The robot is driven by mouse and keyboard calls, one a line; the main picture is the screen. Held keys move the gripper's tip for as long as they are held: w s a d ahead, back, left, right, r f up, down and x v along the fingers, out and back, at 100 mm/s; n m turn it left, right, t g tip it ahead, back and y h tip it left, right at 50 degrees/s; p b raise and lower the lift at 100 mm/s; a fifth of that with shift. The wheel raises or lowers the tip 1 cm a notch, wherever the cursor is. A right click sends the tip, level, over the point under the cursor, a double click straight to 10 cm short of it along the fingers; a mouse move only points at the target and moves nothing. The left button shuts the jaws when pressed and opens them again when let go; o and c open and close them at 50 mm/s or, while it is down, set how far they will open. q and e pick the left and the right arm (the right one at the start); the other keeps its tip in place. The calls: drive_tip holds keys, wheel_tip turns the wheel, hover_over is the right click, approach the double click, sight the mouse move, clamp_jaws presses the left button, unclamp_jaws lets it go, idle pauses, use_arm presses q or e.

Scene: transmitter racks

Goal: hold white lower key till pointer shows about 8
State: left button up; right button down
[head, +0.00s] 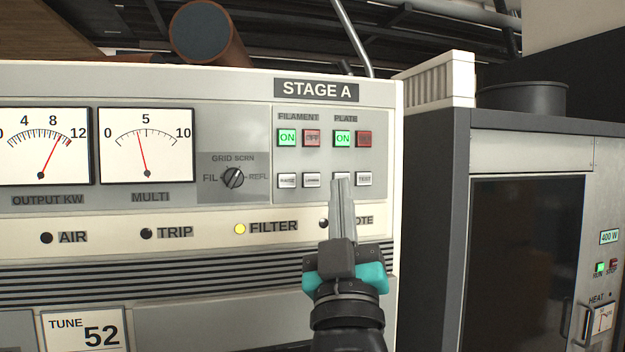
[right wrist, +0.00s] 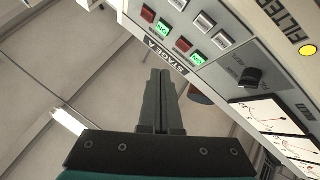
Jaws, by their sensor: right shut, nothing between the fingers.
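The white lower key (head: 311,180) is the second from left in the row of white keys on the STAGE A panel; its print is small. It also shows in the right wrist view (right wrist: 204,23). My right gripper (head: 341,184) is shut and empty. In the head view its tips cover part of the third white key, to the right of the lower key. I cannot tell whether they touch the panel. The OUTPUT KW meter (head: 43,146) has its red pointer between 8 and 12, near 10. The MULTI meter (head: 146,145) pointer is near 4. My left gripper is out of view.
Lit green ON keys (head: 287,138) and dark red keys (head: 311,138) sit above the white keys. The raise key (head: 287,180) is left of the lower key. A selector knob (head: 233,178) sticks out further left. A grey cabinet (head: 540,133) stands at the right.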

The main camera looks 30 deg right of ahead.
sight(312, 180)
drive_tip(key=shift+w, duration=0.15)
drive_tip(key=shift+w+d+b, duration=0.35)
drive_tip(key=shift+w, duration=1.05)
drive_tip(key=shift+w+d+b, duration=0.35)
drive_tip(key=shift+w, duration=1)
drive_tip(key=shift+w+d+b, duration=0.35)
drive_tip(key=shift+w, duration=1.05)
drive_tip(key=shift+w, duration=0.1)
drive_tip(key=shift+w+d, duration=0.1)
drive_tip(key=shift+w, duration=0.2)
drive_tip(key=shift+w+d, duration=0.1)
drive_tip(key=shift+w, duration=0.3)
drive_tip(key=shift+s, duration=0.1)
idle(1.9)
drive_tip(key=shift+s+a, duration=0.2)
drive_tip(key=shift+s, duration=0.5)
